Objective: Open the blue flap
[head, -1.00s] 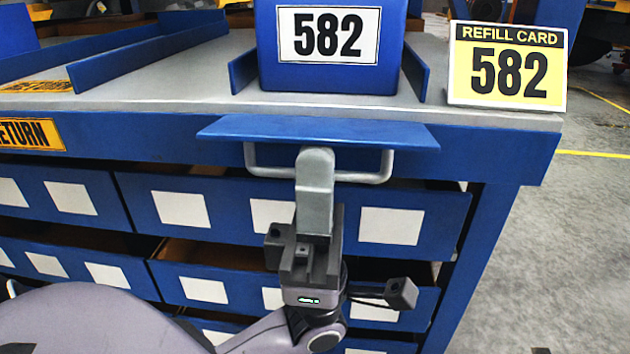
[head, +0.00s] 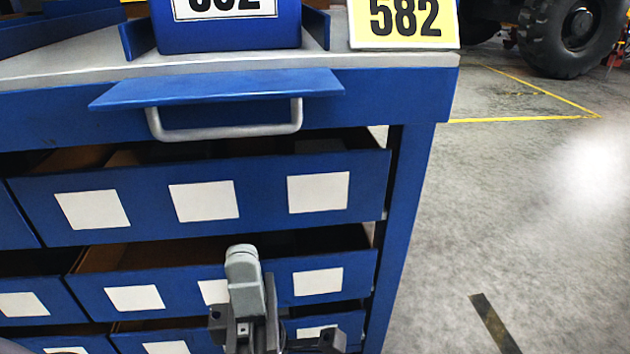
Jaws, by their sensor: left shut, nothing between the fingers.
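The blue flap (head: 216,88) sticks out roughly level from the front edge of the bench, below the blue bin. Its grey bar handle (head: 225,131) shows under its front edge. My left gripper (head: 243,262) is shut and empty. It is below the flap and apart from the handle, in front of the lower drawers. My right gripper is not in view.
The blue bin (head: 228,30) with a number label stands on the grey bench top (head: 60,70), beside a yellow 582 card (head: 403,22). Blue drawers (head: 150,215) with white labels fill the front below. Open floor (head: 510,200) lies to the right.

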